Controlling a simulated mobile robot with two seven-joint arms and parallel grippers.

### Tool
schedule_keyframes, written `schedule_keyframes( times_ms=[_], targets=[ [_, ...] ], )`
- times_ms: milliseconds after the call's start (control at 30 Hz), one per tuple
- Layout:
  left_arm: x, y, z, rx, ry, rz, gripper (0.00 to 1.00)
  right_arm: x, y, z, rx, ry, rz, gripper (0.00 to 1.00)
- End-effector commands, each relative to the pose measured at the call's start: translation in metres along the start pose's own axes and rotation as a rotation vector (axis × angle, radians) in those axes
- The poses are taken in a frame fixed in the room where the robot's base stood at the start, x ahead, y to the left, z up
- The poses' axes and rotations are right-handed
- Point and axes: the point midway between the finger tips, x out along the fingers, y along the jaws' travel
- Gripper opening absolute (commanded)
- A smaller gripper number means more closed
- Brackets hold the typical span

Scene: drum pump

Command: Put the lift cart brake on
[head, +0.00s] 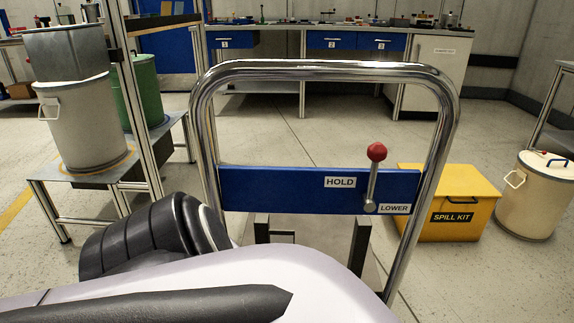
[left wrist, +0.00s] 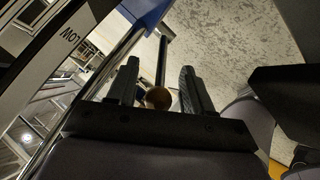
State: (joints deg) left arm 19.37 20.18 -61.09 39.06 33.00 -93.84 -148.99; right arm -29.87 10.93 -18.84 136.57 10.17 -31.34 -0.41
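The lift cart's chrome handle frame (head: 325,70) stands in front of me in the head view, with a blue panel (head: 265,190) marked HOLD and LOWER. A lever with a red knob (head: 376,152) stands upright on the panel between the two labels. In the left wrist view, a dark rod (left wrist: 162,60) ends in a brownish ball knob (left wrist: 158,98), which seems to be the brake lever. My left gripper (left wrist: 160,82) is open, with one finger on each side of the knob; contact cannot be told. My arm hides the lower cart in the head view. My right gripper is out of view.
A yellow spill kit box (head: 455,205) and a cream drum (head: 538,195) stand right of the cart. A rack on the left holds a light drum (head: 80,130) and a green drum (head: 145,90). A workbench (head: 275,27) lines the back; the floor before it is clear.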

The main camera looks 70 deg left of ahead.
Motion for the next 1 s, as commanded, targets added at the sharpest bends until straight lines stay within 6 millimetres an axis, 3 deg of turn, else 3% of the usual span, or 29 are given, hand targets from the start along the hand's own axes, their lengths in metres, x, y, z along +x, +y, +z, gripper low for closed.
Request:
schedule_keyframes(
  times_ms=[233,633,967,1000],
  targets=[
    [-0.008,0.0,-0.001,0.0,-0.001,-0.002,0.51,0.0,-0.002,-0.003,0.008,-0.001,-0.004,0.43],
    [-0.066,0.001,-0.001,0.0,0.0,-0.001,0.51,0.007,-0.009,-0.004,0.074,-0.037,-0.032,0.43],
    [-0.071,0.0,0.0,0.0,0.001,0.0,0.51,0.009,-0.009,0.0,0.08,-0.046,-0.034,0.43],
    [-0.071,0.0,0.0,0.0,0.0,0.0,0.44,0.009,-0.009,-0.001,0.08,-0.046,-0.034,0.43]
  ],
)
